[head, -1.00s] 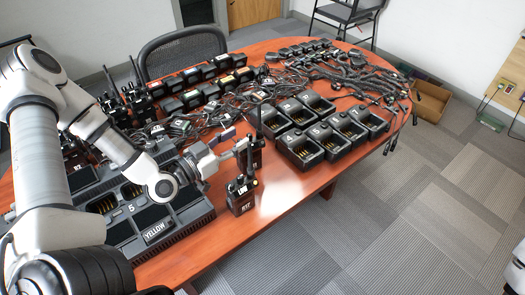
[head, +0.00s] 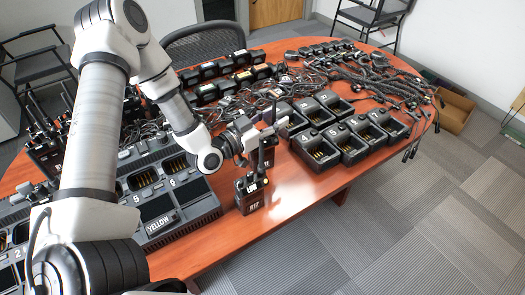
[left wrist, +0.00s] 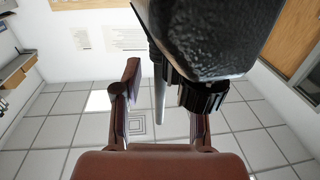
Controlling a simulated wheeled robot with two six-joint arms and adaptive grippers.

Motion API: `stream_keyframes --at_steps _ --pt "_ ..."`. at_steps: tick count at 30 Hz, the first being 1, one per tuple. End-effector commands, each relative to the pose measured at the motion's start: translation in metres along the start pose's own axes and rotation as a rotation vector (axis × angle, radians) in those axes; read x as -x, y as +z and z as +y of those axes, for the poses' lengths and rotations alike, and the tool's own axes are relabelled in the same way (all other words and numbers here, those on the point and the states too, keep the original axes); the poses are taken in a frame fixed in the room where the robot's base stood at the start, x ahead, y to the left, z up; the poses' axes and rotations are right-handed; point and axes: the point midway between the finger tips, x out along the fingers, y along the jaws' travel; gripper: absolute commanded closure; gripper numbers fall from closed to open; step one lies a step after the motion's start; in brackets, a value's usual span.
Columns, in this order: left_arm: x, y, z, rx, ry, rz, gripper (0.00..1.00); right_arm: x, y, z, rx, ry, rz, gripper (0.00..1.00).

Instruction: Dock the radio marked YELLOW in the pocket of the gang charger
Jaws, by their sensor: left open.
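The gang charger (head: 205,208) stands at the table's near left, with a YELLOW label (head: 160,225) on its front and dark pockets behind. A black radio (head: 250,192) with a white label stands upright on the table just right of it. Its small marking is not clearly readable. My left gripper (head: 266,131) is open above and beside this radio's top, near its antenna. In the left wrist view a large dark radio body (left wrist: 215,35), a thin antenna and a ribbed knob show close by the open fingers. I cannot tell whether they touch it. My right gripper is out of view.
Another black radio (head: 269,152) stands just behind. Single chargers (head: 318,150) stand in a group to the right, with tangled cables (head: 370,85) behind. More radios (head: 42,150) stand at the left. Bare table lies right of the front radio, up to the table edge.

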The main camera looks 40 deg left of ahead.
Motion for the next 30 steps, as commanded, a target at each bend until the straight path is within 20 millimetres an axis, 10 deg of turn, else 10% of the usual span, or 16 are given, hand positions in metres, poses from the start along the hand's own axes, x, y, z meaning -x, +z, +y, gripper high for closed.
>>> stream_keyframes --at_steps 5,20,30 --pt "0.0 0.0 0.0 0.0 0.0 0.0 1.0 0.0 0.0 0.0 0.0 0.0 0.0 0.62" --pt "0.0 -0.009 -0.001 -0.001 -0.001 0.003 1.0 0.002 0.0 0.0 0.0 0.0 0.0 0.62" --pt "0.0 -0.082 -0.002 0.0 -0.002 0.007 1.0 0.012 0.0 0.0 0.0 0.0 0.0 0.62"
